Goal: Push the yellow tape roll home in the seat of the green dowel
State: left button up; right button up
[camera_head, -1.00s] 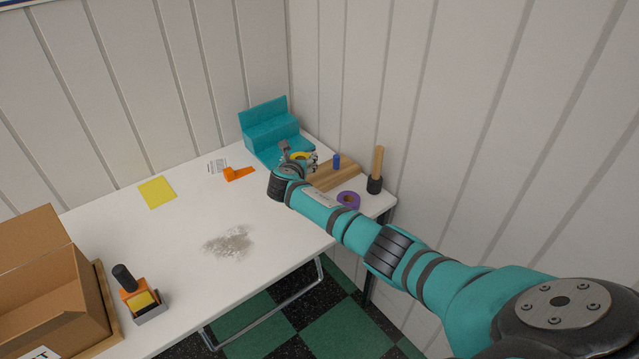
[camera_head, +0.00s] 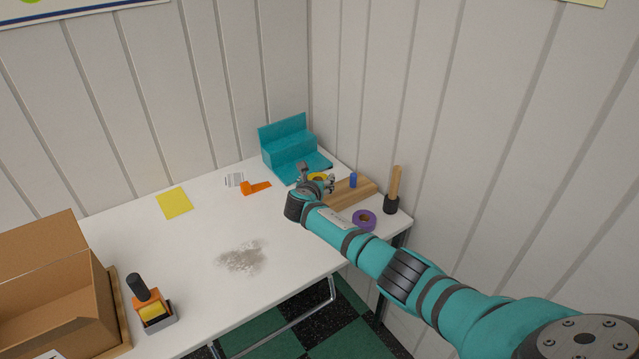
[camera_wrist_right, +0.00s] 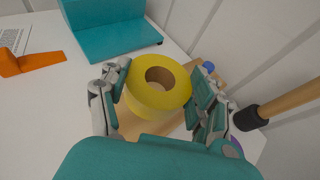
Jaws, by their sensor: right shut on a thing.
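The yellow tape roll (camera_wrist_right: 165,99) is between the fingers of my right gripper (camera_wrist_right: 160,84), which is shut on it. The roll's hole faces up and shows only brown cardboard and a tan inside. In the head view, the roll (camera_head: 319,176) is at the left end of the wooden base (camera_head: 352,194), partly covered by my gripper (camera_head: 317,181). I cannot tell whether it touches the base. No green dowel shows; the roll and gripper cover that end. A blue dowel (camera_head: 353,180) stands on the base to the right. My left gripper is not in view.
A purple tape roll (camera_head: 364,220) lies in front of the base. A wooden-handled tool in a black holder (camera_head: 391,204) stands right. A teal stepped block (camera_head: 290,150) is behind. An orange object (camera_head: 255,187) lies left. The table's middle is clear except for a grey patch (camera_head: 241,257).

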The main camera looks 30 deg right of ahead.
jog(key=shift+p, duration=0.7)
dwell(1.2)
jog(key=shift+f+b, duration=2.35)
jog(key=shift+f, duration=0.65)
jog(key=o, duration=1.3)
jog(key=shift+c, duration=0.2)
jog(key=shift+s+a, duration=0.1)
jog(key=v, duration=1.1)
jog(key=shift+s+a+r, duration=0.2)
jog(key=shift+s+r, duration=0.05)
